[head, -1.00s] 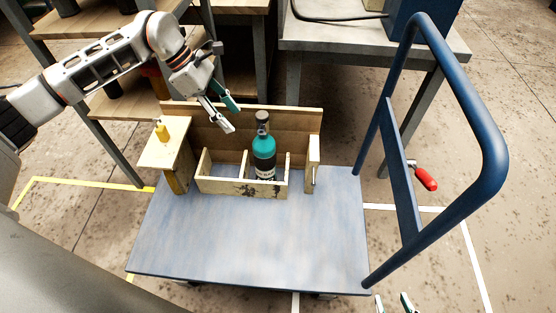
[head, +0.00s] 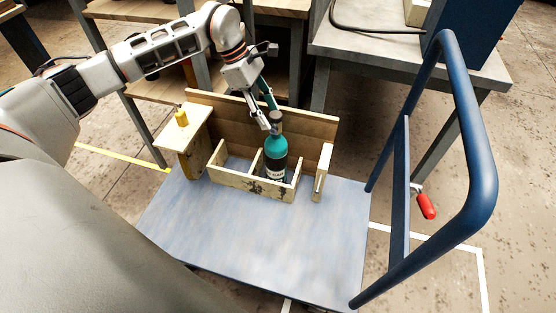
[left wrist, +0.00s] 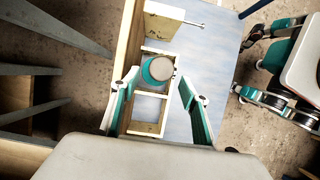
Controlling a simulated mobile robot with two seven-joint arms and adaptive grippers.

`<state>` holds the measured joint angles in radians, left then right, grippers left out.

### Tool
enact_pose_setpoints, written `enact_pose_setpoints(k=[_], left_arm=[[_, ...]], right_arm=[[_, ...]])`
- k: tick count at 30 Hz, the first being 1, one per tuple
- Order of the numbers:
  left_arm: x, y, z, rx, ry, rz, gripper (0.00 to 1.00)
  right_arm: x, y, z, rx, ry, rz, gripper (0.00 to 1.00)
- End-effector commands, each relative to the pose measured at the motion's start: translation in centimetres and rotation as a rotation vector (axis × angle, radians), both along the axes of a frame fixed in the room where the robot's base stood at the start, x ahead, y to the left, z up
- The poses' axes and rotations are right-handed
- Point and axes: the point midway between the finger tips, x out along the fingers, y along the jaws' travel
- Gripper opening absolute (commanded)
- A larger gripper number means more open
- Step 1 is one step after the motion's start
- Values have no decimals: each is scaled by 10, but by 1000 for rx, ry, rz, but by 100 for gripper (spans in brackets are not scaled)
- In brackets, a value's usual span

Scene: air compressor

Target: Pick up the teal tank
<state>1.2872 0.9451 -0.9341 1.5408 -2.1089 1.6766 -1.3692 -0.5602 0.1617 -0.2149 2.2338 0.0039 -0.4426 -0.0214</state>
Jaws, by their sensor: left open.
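The teal tank (head: 275,160), with a dark lower half, a label and a grey-brown cap, stands upright in a compartment of the wooden crate (head: 228,180). In the left wrist view I see the tank (left wrist: 155,70) from above, between the fingers. My left gripper (head: 268,127) is open at the height of the cap, its fingertips close around it; contact cannot be told. It also shows in the left wrist view (left wrist: 157,84). My right gripper (left wrist: 246,66) shows at the right of the left wrist view, fingers apart and empty.
The crate stands on a blue cart (head: 250,235) with a wooden back board (head: 310,127) behind. A wooden block with a yellow piece (head: 182,118) is left, an upright wooden piece (head: 323,172) right. The blue cart handle (head: 480,150) rises at right. The cart's front is clear.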

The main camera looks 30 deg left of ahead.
Motion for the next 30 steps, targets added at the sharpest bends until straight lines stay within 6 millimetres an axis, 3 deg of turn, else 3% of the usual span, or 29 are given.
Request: enact_pose_setpoints(k=[12,20,25,30], left_arm=[[6,-22,-46,-2,4,-1,45],[8,-23,-45,-1,-4,0,45],[8,-23,-45,0,-2,0,1],[9,-23,-42,-4,-8,0,0]], right_arm=[[2,2,-1,9,-3,2,34],[7,3,7,10,-19,5,34],[6,3,6,9,-17,6,34],[5,3,3,7,-12,7,34]])
